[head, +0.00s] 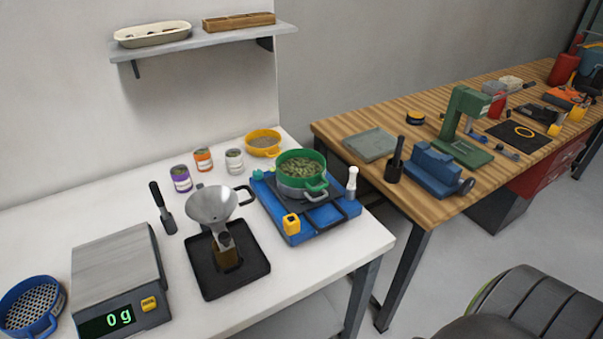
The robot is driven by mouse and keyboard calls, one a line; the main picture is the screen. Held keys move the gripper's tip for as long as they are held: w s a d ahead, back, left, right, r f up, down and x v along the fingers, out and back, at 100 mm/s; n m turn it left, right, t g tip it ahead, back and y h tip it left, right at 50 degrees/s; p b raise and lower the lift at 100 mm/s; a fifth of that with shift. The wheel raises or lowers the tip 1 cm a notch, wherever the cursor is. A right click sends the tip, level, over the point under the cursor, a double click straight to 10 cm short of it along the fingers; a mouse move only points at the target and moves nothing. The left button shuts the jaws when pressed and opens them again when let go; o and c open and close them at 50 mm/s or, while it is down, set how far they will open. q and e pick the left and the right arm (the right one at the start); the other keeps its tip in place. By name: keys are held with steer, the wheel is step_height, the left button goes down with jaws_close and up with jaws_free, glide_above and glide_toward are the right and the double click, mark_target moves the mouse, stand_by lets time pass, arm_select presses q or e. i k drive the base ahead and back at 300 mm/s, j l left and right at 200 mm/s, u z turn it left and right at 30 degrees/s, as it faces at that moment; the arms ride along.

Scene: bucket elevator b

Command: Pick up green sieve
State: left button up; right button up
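The green sieve (300,179) is a round green vessel with a handle, filled with greenish granular material. It sits on top of a grey metal pan (297,190) with side handles, on a blue shaker-like base (277,212) on the white table. Neither of my grippers shows in the head view, so nothing is seen touching the sieve.
A cluttered wooden workbench (340,131) stands right.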

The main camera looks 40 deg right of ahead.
mark_target(296, 168)
steer(key=l+u, duration=0.1)
steer(key=l, duration=0.55)
steer(key=k+l+u, duration=0.1)
steer(key=l, duration=0.55)
steer(key=k+l+u, duration=0.1)
steer(key=l, duration=0.55)
